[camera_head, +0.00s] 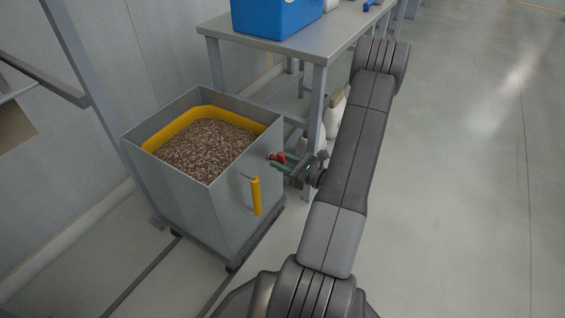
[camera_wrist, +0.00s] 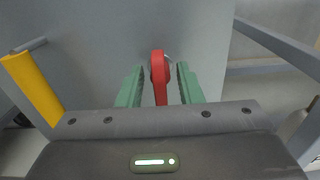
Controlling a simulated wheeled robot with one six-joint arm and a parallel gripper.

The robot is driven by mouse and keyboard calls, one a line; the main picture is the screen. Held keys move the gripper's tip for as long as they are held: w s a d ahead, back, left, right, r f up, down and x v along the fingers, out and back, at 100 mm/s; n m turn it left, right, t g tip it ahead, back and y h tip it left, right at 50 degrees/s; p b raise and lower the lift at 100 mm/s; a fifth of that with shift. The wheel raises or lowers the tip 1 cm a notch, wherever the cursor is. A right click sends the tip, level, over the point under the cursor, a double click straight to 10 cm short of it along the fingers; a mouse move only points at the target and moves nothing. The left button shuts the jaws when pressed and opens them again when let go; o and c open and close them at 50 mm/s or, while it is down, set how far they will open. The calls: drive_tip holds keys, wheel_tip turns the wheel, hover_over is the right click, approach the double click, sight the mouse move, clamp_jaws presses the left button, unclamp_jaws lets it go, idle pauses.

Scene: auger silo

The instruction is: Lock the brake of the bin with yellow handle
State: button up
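The grey metal bin (camera_head: 205,215) is filled with brown pellets and has a yellow inner rim. Its yellow handle (camera_head: 256,196) stands upright on the side facing me, and also shows at the left of the wrist view (camera_wrist: 33,85). A red lever (camera_wrist: 159,70) on a grey pivot sits on the same bin wall; in the head view its red part (camera_head: 278,157) shows by my fingers. My gripper (camera_wrist: 160,88) is open, its green fingers on either side of the red lever with a gap to each. The lever's lower end is hidden behind the gripper body.
A grey workbench (camera_head: 310,45) stands behind the bin, with a blue box (camera_head: 275,15) on it and pale jugs (camera_head: 333,118) beneath. A grey post and wall are at the left. Open concrete floor (camera_head: 460,190) lies to the right.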

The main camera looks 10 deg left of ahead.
clamp_jaws()
drive_tip(key=m+p, duration=0.2)
drive_tip(key=shift+r+m+p, duration=0.15)
drive_tip(key=shift+m+p, duration=0.2)
drive_tip(key=shift+m, duration=0.05)
drive_tip(key=m+p, duration=0.2)
drive_tip(key=m, duration=0.1)
drive_tip(key=shift+m, duration=0.3)
drive_tip(key=m+p, duration=0.2)
drive_tip(key=m, duration=0.1)
drive_tip(key=m+p, duration=0.1)
drive_tip(key=m, duration=0.2)
drive_tip(key=shift+w+d+f+p, duration=0.1)
drive_tip(key=shift+f+p, duration=0.1)
drive_tip(key=shift+p, duration=0.15)
drive_tip(key=shift+f+m+p, duration=0.2)
drive_tip(key=shift+m+p, duration=0.65)
drive_tip(key=shift+m, duration=1.85)
